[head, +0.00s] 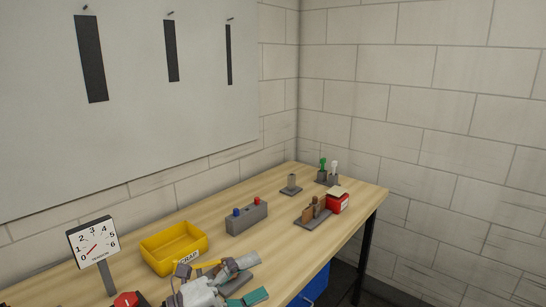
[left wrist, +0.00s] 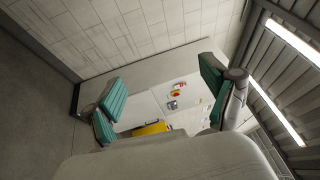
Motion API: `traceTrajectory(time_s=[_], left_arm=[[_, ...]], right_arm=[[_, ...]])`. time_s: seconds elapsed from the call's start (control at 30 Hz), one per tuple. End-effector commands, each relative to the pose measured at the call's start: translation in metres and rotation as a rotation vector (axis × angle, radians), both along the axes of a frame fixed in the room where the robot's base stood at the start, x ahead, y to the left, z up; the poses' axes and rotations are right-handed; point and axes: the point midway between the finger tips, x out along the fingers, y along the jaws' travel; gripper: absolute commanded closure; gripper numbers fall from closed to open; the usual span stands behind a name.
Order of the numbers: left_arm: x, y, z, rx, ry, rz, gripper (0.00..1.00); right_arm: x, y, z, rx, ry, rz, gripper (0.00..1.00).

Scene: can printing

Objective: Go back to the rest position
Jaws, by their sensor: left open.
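My left gripper (head: 250,281) is low in the head view, over the front of the wooden table (head: 345,190), just right of and in front of the yellow scrap bin (head: 204,244). It is open. In the left wrist view the two fingers with teal pads (left wrist: 161,95) stand wide apart, with nothing held between them. The yellow bin also shows in the left wrist view (left wrist: 152,128), beyond the gripper. My right gripper is in neither view.
A dial on a post (head: 93,241) and a red object (head: 127,299) stand at the left. A grey block with blue and red knobs (head: 247,219) is mid-table. Behind are a small stand (head: 291,186), a red box (head: 338,203) and a grey rack (head: 313,216).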

Motion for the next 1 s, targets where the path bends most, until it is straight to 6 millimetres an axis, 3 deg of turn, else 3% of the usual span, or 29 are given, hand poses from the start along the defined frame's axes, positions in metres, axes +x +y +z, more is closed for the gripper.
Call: traceTrajectory(time_s=[0.1, 0.17, 0.23, 0.37, 0.5, 0.6, 0.7, 0.8, 1.0], left_arm=[[0.004, 0.031, 0.027, -0.365, 0.092, 0.193, 0.15], [0.01, 0.058, 0.028, -0.519, 0.165, 0.319, 0.15], [0.016, 0.092, 0.014, -0.67, 0.276, 0.482, 0.15], [0.01, 0.153, -0.05, -0.859, 0.555, 0.812, 0.15], [-0.031, 0.191, -0.14, -0.911, 0.915, 1.134, 0.15], [-0.072, 0.198, -0.193, -0.878, 1.153, 1.295, 0.15], [-0.111, 0.197, -0.228, -0.823, 1.345, 1.397, 0.15], [-0.147, 0.192, -0.252, -0.759, 1.504, 1.462, 0.15], [-0.212, 0.178, -0.28, -0.619, 1.775, 1.538, 0.15]], right_arm=[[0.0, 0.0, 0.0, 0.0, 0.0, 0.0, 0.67], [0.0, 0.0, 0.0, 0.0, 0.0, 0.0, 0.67], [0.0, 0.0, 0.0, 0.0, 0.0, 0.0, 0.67], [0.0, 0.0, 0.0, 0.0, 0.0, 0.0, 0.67], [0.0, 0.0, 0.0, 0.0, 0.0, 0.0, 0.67], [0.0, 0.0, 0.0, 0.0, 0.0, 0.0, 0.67], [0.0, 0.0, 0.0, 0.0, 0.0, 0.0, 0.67], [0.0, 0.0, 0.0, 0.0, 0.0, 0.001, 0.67], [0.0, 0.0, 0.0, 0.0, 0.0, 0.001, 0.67]])
